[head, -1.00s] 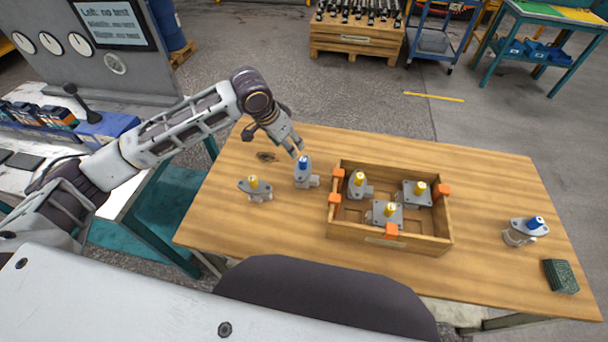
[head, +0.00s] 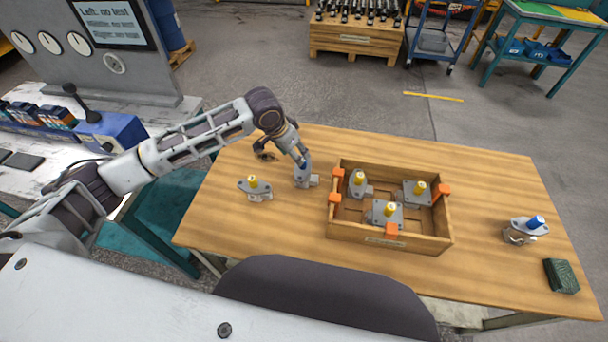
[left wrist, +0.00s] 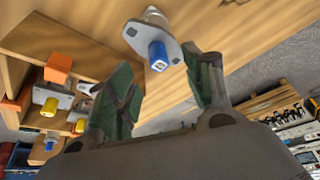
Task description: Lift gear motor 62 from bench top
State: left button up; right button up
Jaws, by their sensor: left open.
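Several grey gear motors with blue or yellow shafts are on the wooden bench top (head: 480,180). I cannot read which one is number 62. My left gripper (head: 303,164) is open at a blue-shafted motor (head: 304,181), which stands left of the wooden crate; the fingers partly hide its shaft. In the left wrist view this motor (left wrist: 157,42) shows beyond the open fingers (left wrist: 160,95), its blue shaft pointing toward the gap between them. A yellow-shafted motor (head: 254,188) stands to its left. Another blue-shafted motor (head: 526,229) stands at the far right. My right gripper does not show.
The wooden crate (head: 345,233) with orange corner pieces holds three yellow-shafted motors (head: 386,213). A dark green block (head: 561,276) lies at the bench's right corner. A chair back (head: 320,295) stands at the near edge. The bench's back right is clear.

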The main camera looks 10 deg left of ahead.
aim_at(307, 172)
pick_arm(q)
jog(key=shift+x, duration=1.1)
jog(key=shift+w+d+f, duration=0.15)
jog(key=shift+f, duration=0.15)
jog(key=x, duration=0.3)
jog(key=shift+w+d+f, duration=0.1)
jog(key=shift+d+f, duration=0.05)
jog(key=shift+d, duration=0.05)
jog(key=shift+w+d+f, duration=0.1)
jog(key=shift+w+f, duration=0.05)
jog(key=shift+f, duration=0.35)
grip_shut()
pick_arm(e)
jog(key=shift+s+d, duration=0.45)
